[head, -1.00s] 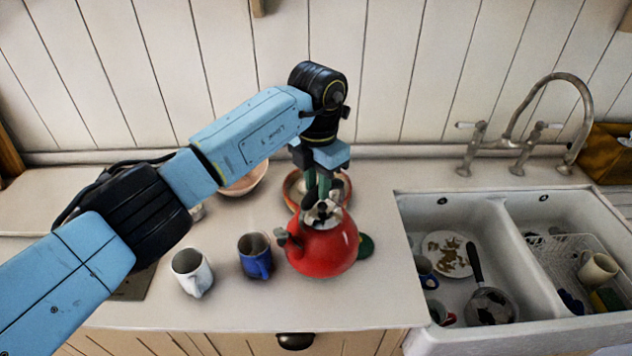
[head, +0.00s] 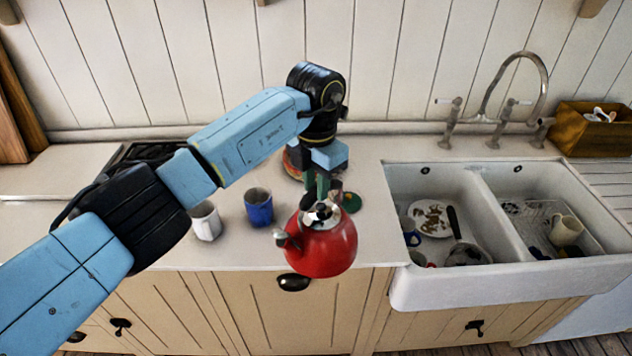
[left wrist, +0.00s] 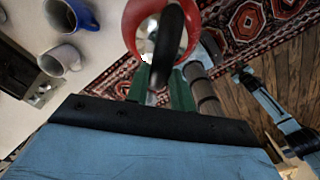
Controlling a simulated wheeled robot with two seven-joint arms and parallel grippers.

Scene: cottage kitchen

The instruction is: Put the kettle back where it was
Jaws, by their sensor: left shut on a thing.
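The red kettle (head: 322,243) hangs upright from my left gripper (head: 318,198), which is shut on its handle. It appears in front of the counter's front edge in the head view. In the left wrist view the kettle (left wrist: 160,28) shows beyond the fingers, with the patterned rug and floor behind it. A green round mat (head: 351,201) lies bare on the counter (head: 375,235), behind and right of the kettle. My right arm shows small in the left wrist view; its black end (left wrist: 243,76) is too small to read.
A blue mug (head: 259,208) and a white mug (head: 205,222) stand left of the kettle. A bowl (head: 292,166) is partly hidden behind my left arm. The double sink (head: 450,280) with dishes is at the right. The counter around the mat looks clear.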

